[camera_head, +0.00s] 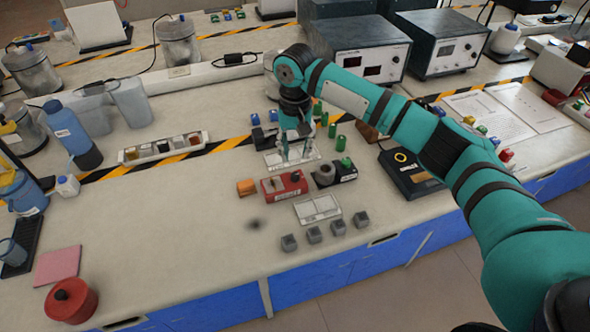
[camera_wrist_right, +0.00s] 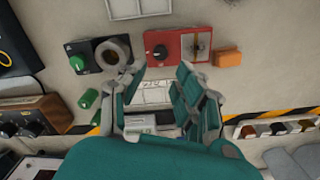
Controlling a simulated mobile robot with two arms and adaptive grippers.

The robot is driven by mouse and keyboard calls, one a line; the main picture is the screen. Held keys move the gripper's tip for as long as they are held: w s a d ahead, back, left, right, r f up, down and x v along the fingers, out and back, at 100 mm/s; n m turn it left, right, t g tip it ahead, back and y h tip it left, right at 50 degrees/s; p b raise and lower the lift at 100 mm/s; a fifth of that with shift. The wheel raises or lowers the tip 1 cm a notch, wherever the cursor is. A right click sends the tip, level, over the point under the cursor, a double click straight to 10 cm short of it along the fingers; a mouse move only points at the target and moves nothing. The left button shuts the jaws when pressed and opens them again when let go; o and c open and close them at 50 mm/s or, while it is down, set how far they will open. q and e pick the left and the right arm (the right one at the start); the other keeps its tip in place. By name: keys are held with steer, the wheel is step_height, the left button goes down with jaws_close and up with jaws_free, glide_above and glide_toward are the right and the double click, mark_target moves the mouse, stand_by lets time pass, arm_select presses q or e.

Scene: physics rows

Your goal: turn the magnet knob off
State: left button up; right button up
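A red box (camera_head: 285,184) with a pale label on its front stands on the bench; the label is too small to read. In the right wrist view the red box (camera_wrist_right: 178,46) has a black knob (camera_wrist_right: 159,52) with a light pointer mark, and a brass-coloured part beside it. A black box (camera_head: 346,171) next to it carries a grey ring (camera_wrist_right: 113,52) and a green knob (camera_wrist_right: 77,63). I cannot tell which knob is the magnet's. My right gripper (camera_head: 298,153) is open and empty, fingers pointing down, behind the red box and apart from it. My left gripper is out of view.
An orange block (camera_head: 246,188) sits left of the red box. A white tray (camera_head: 318,209) and several grey cubes lie in front. A black device (camera_head: 411,174) lies to the right.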

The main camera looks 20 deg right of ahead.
mark_target(295, 174)
step_height(295, 174, down, 7)
steer(key=shift+f, duration=0.6)
steer(key=shift+s, duration=0.1)
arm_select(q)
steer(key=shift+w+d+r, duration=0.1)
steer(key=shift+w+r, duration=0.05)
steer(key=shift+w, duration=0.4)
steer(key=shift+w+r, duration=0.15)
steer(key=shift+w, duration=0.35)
arm_select(e)
jaws_close()
